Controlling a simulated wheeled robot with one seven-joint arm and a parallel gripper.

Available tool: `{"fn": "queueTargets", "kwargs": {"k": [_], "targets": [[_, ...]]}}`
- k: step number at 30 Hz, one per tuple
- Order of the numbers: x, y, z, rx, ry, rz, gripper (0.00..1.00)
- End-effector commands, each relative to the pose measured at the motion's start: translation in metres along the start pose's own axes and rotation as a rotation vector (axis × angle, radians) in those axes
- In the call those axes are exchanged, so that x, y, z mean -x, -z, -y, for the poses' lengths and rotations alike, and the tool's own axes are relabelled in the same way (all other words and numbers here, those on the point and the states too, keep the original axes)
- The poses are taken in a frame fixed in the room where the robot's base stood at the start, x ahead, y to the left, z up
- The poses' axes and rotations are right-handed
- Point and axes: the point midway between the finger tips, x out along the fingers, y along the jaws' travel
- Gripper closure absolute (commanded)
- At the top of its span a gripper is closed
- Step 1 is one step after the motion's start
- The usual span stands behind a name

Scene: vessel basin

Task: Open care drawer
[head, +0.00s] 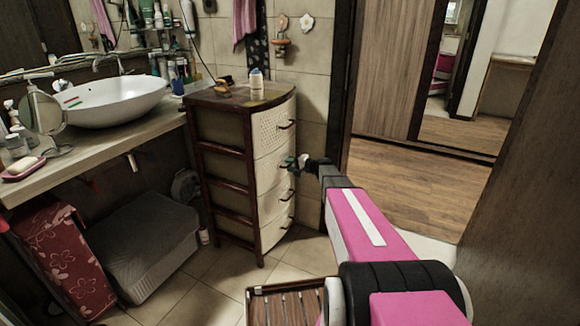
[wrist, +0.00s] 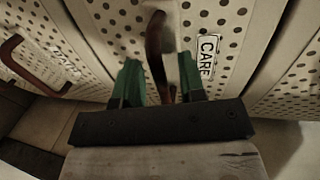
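The care drawer (wrist: 110,30) has a cream perforated front with a "CARE" label (wrist: 208,57) and a dark brown handle (wrist: 158,45). It looks closed. In the head view it appears to be the second drawer from the top (head: 268,172) of a brown-framed cabinet (head: 208,185). My gripper (wrist: 160,78) is at this handle, with one green finger on each side of it. The fingers stand apart, with visible gaps beside the handle, so it is open around it. In the head view my gripper (head: 293,161) is small and partly hides the handle.
Another labelled drawer with a handle (wrist: 22,55) shows at the left of the wrist view. A bottle (head: 256,82) stands on the cabinet top. A sink (head: 115,98) is at the left. A slatted wooden item (head: 285,305) lies on the floor in front. Tiled floor before the cabinet is otherwise clear.

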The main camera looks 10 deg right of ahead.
Motion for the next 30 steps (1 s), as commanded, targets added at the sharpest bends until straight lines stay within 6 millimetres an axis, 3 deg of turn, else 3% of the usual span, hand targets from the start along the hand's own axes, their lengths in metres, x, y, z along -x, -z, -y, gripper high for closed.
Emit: {"fn": "queueTargets", "kwargs": {"k": [9, 13, 23, 30], "targets": [[-0.003, 0.0, 0.0, 0.0, 0.0, 0.0, 0.63], [-0.003, 0.0, 0.0, 0.0, 0.0, 0.0, 1.0], [0.004, -0.001, -0.001, 0.0, 0.0, 0.0, 1.0], [0.041, -0.002, -0.009, -0.001, -0.001, -0.002, 1.0]]}}
